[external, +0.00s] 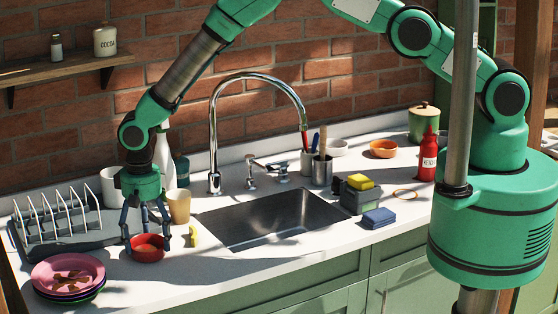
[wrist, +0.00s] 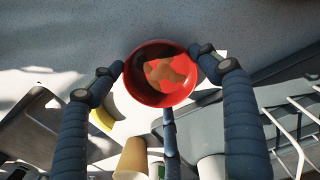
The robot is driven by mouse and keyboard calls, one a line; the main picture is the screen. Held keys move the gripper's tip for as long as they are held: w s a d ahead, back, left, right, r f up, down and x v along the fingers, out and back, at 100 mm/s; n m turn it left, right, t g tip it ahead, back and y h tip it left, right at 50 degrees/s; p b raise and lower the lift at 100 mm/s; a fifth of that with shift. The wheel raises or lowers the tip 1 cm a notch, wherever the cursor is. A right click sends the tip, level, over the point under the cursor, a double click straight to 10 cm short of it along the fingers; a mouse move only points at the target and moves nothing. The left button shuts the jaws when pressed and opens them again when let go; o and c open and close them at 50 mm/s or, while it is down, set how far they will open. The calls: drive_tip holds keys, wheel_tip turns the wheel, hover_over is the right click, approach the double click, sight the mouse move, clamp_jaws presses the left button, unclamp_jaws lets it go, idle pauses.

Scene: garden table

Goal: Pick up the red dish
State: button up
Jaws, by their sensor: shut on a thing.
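The red dish (external: 148,254) is a small round bowl at the counter's left part, between the stacked plates and the sink. My gripper (external: 147,238) points down over it, its dark fingers closed around the rim. In the wrist view the dish (wrist: 134,86) sits between the fingers of my gripper (wrist: 158,64), two at its sides and one at its lower edge. Orange-brown patches show inside the bowl. I cannot tell whether its base touches the counter.
A dish rack (external: 60,222) stands left, with pink stacked plates (external: 68,272) in front. A tan cup (external: 180,207) and a yellow object (external: 194,236) are close on the right, before the sink (external: 270,219). Bare counter lies in front of the sink.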

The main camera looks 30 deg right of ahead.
drive_tip(key=shift+r, duration=0.85)
drive_tip(key=shift+r+b, duration=0.35)
drive_tip(key=shift+r, duration=0.6)
drive_tip(key=s+d, duration=0.2)
drive_tip(key=d, duration=0.2)
drive_tip(key=s+d+b, duration=0.1)
drive_tip(key=s+d, duration=0.2)
drive_tip(key=d, duration=0.2)
drive_tip(key=s+d+r, duration=0.1)
drive_tip(key=s+d, duration=0.2)
drive_tip(key=d, duration=0.1)
drive_tip(key=shift+s+d+r+b, duration=0.1)
drive_tip(key=shift+s+d+b, duration=0.15)
drive_tip(key=shift+b, duration=0.1)
